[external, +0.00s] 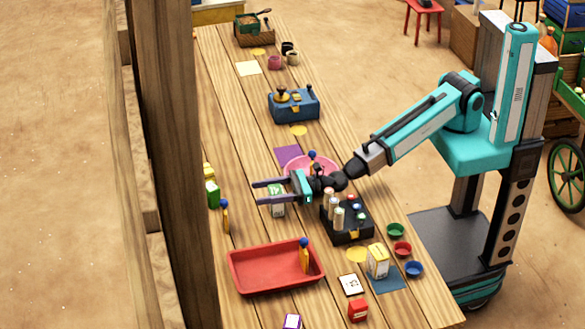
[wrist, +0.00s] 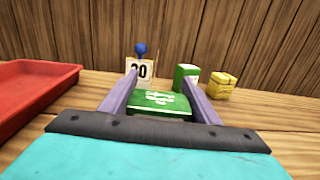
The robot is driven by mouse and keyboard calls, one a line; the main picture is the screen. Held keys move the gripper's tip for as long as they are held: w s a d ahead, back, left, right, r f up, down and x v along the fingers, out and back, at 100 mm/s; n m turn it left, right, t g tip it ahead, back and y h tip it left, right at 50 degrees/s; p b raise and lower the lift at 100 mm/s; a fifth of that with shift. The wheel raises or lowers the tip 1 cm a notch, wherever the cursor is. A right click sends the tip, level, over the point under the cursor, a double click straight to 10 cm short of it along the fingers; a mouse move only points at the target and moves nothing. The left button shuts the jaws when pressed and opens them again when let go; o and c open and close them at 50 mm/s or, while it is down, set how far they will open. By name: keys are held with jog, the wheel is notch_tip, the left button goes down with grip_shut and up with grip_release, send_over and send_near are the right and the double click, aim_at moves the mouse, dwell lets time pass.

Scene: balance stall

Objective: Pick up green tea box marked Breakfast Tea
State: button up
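A green box with white print (wrist: 158,103) lies between the fingers of my gripper in the wrist view; its lettering is too small to read. In the external view a green-and-white box (external: 277,207) shows under my gripper (external: 258,193), partly hidden by it. My gripper's fingers (wrist: 158,82) are spread, with one on each side of the box; I cannot tell whether they touch it. Another green box (wrist: 187,75) stands farther off to the right, near the table's far edge, and also shows in the external view (external: 212,194).
A yellow box (wrist: 222,87) stands beside the farther green box. A red tray (external: 262,285) is on the left in the wrist view. A black rack (external: 348,236) stands near my arm.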

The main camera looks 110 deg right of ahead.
jog(key=shift+c, duration=0.8)
jog(key=shift+r, duration=0.15)
notch_tip(320, 180, up, 10)
dwell(0.8)
